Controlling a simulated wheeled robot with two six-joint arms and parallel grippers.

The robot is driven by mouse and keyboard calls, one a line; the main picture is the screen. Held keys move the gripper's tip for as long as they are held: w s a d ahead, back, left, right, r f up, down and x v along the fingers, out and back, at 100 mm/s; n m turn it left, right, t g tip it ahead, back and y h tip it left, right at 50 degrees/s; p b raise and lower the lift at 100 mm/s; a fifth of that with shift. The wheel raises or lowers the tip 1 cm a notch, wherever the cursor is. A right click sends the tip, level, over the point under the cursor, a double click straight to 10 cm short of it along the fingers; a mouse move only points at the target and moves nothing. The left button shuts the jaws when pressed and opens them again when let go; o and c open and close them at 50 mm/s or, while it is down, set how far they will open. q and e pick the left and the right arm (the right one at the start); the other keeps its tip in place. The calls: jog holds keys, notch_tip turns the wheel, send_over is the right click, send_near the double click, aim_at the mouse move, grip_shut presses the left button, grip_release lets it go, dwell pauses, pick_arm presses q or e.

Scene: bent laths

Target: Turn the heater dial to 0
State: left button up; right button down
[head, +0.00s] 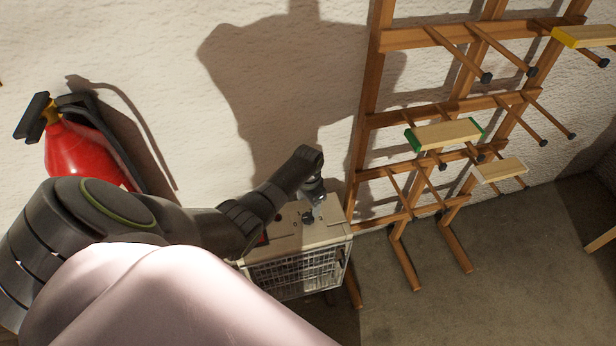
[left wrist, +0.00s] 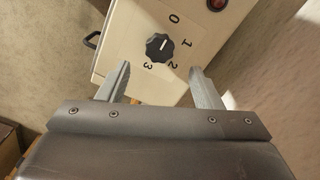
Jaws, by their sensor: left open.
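The heater (head: 325,236) is a cream box with a wire grille front, standing against the wall in the head view. Its black dial (left wrist: 159,47) shows on the cream panel in the left wrist view, with the printed numbers 0, 1, 2 and 3 around it. A pale mark on the dial seems to point toward 1. My left gripper (left wrist: 160,70) is open, its two fingers apart on either side below the dial, not gripping it. In the head view the left gripper (head: 311,210) is over the heater's top and hides the dial. My right gripper is not in view.
A red switch (left wrist: 217,4) sits on the panel near the dial. A red fire extinguisher (head: 82,155) is on the wall at left. A wooden rack (head: 372,120) holding short laths (head: 445,134) stands close to the heater's right. The floor (head: 500,260) at right is mostly clear.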

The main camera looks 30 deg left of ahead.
pick_arm(q)
notch_tip(320, 180, up, 10)
jog(key=shift+r+p, duration=0.15)
jog(key=shift+p, duration=0.3)
dwell(0.4)
